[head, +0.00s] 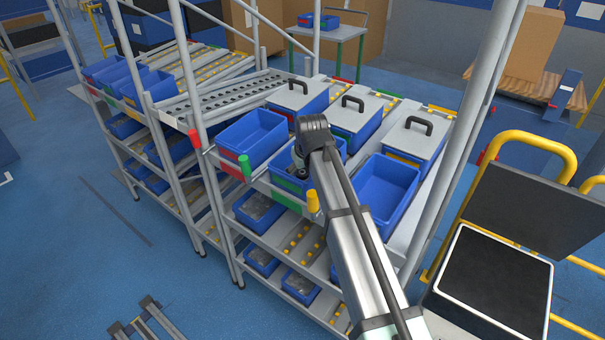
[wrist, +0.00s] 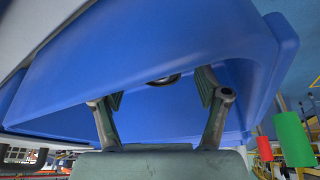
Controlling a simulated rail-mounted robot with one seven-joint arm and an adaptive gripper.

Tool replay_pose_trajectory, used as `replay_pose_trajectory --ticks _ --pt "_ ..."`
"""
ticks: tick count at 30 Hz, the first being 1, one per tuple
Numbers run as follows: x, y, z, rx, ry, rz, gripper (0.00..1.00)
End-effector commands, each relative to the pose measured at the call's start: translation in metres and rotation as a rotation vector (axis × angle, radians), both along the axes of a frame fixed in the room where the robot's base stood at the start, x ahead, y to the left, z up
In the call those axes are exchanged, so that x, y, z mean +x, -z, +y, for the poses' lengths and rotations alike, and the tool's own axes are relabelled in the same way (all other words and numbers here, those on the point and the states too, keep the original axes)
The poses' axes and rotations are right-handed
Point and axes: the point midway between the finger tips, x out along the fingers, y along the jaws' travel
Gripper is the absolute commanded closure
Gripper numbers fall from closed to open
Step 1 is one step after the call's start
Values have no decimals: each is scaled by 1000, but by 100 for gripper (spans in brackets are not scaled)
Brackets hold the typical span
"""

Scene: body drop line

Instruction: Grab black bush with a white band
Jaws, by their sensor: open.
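My gripper (wrist: 160,90) is open, with its two fingers spread and reaching into a blue bin (wrist: 150,45). A dark round part with a lighter centre (wrist: 163,80) shows between and beyond the fingertips, apart from both. It is mostly hidden by the bin wall, and I cannot tell whether it has a white band. In the head view my gripper (head: 300,168) is over the middle open bin (head: 287,185) on the top shelf, and my arm hides most of that bin's inside.
An open blue bin (head: 251,138) on the left looks empty, as does one (head: 386,190) on the right. Lidded bins with black handles (head: 407,145) stand behind. Upright rack poles stand on both sides.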

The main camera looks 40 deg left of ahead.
Motion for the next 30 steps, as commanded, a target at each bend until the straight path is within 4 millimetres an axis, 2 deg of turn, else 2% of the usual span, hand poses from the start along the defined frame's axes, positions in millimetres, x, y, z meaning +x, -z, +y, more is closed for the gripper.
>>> replay_pose_trajectory --ticks 6,13,14,15,19,20,30 --pt "5 19 6 -1 0 0 26" --pt "6 22 7 0 0 0 26" --pt "6 22 7 0 0 0 33" --pt "6 22 7 0 0 0 47" --pt "6 22 7 0 0 0 93" --pt "6 22 7 0 0 0 100" --pt "6 21 7 0 0 0 100"
